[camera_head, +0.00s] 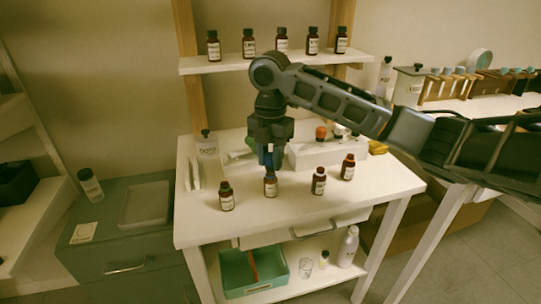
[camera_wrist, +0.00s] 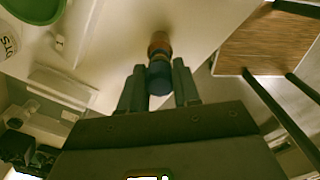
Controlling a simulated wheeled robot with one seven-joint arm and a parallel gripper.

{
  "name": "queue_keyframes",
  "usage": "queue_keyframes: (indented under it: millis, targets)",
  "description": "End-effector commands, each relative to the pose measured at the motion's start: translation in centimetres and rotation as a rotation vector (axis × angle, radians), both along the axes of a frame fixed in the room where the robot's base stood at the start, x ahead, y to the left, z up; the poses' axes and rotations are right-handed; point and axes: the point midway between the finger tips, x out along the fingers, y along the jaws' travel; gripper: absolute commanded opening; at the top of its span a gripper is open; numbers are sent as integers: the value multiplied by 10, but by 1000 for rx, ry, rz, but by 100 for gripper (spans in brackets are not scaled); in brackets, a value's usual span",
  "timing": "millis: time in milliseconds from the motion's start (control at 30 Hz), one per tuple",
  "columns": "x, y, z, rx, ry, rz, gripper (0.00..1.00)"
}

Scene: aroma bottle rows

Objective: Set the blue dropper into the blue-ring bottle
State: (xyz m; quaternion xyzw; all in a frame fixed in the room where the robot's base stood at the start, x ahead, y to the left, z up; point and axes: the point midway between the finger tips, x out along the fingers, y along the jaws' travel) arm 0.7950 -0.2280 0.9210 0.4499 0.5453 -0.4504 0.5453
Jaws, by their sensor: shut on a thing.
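My gripper (camera_head: 268,160) points down over the white table and is shut on the blue dropper (camera_wrist: 160,78), which shows between the fingers in the wrist view. Directly below it stands a brown bottle (camera_head: 271,187) with a pale label, upright in the front row. In the wrist view, a brown-orange shape (camera_wrist: 158,45) lies in line with the dropper's far end. I cannot tell whether the dropper's tip is inside the bottle. No blue ring is clear on any bottle; the gripper and dropper cover the neck of the one below.
Other brown bottles stand at the left (camera_head: 226,196), right (camera_head: 319,182) and far right (camera_head: 348,168). A white holder (camera_head: 310,156) with an orange-topped dropper (camera_head: 321,133) is behind. A shelf (camera_head: 222,66) with several bottles is above. The table's front is clear.

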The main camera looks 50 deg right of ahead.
Motion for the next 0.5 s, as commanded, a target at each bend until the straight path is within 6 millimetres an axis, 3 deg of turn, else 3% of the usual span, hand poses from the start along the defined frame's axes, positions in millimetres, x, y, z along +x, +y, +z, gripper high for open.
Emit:
queue_keyframes:
  millis: [433,500]
  targets:
    - [0,0,-7,-1,0,0,24]
    - [0,0,-7,-1,0,0,36]
